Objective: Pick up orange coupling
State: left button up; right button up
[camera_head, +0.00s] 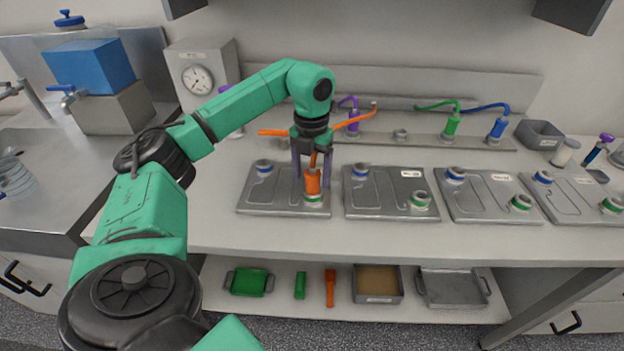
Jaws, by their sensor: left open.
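The orange coupling (313,184) stands upright at the green-ringed port (314,199) on the front right of the leftmost grey plate (262,200). An orange hose (352,121) shows behind my wrist, and a short length rises from the coupling's top. My left gripper (312,174) points down from above with its two purple-grey fingers apart. In this view one finger shows on each side of the coupling's upper part. I cannot tell whether the fingers touch it. My right gripper is not in view.
More grey plates (390,207) with blue- and green-ringed ports extend right. Purple (354,120), green (451,124) and blue (498,128) couplings stand on the rear rail. A gauge box (203,72) is behind my left arm. Trays and tools lie on the lower shelf (335,312).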

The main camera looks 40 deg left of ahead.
pick_arm(q)
notch_tip(320, 180, down, 2)
jog(key=shift+d+f, duration=0.1)
jog(key=shift+f, duration=0.05)
jog(key=shift+w+f, duration=0.1)
grip_shut()
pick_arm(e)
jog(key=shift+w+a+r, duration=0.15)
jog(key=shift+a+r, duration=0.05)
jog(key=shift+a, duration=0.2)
pick_arm(q)
jog(key=shift+r, duration=0.3)
notch_tip(320, 180, up, 9)
jog(key=shift+f+b, duration=0.2)
jog(key=shift+b, duration=0.1)
notch_tip(320, 180, up, 11)
jog(key=p, duration=0.7)
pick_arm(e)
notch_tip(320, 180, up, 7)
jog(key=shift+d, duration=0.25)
